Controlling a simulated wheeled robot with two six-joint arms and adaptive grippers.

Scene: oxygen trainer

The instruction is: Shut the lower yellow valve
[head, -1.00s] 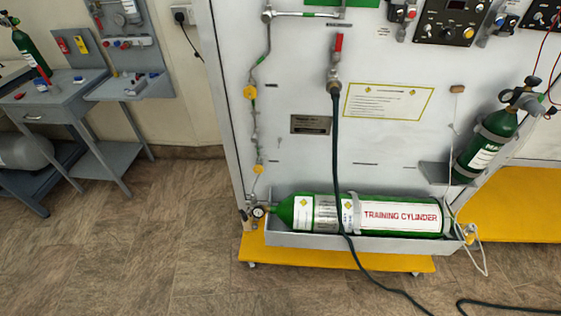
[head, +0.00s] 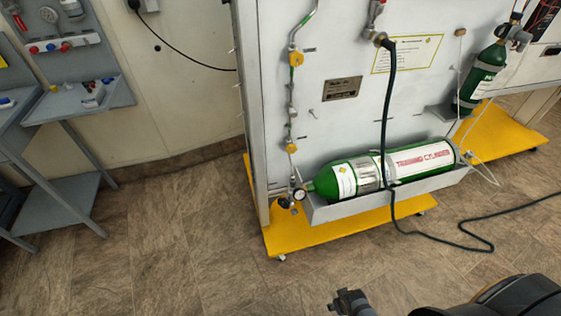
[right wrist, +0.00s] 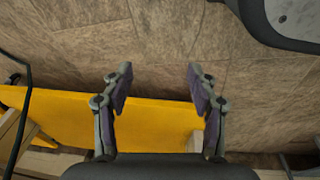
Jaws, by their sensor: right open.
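The lower yellow valve (head: 291,147) sits on the thin vertical pipe near the left edge of the white panel (head: 340,120), above the pressure gauge. The upper yellow valve (head: 296,58) is on the same pipe, higher up. Whether the lower valve is open or shut is too small to tell. My right gripper (head: 350,302) shows at the bottom of the head view, well below and right of the valve and apart from it. In the right wrist view, my right gripper (right wrist: 160,78) is open and empty, its fingers apart above the floor and yellow base. My left gripper is not in view.
A green training cylinder (head: 350,177) lies in a grey tray at the panel's foot, over a yellow base (head: 285,237). A dark hose (head: 389,130) hangs across it onto the floor. A grey trolley (head: 62,190) stands left. The floor between is clear.

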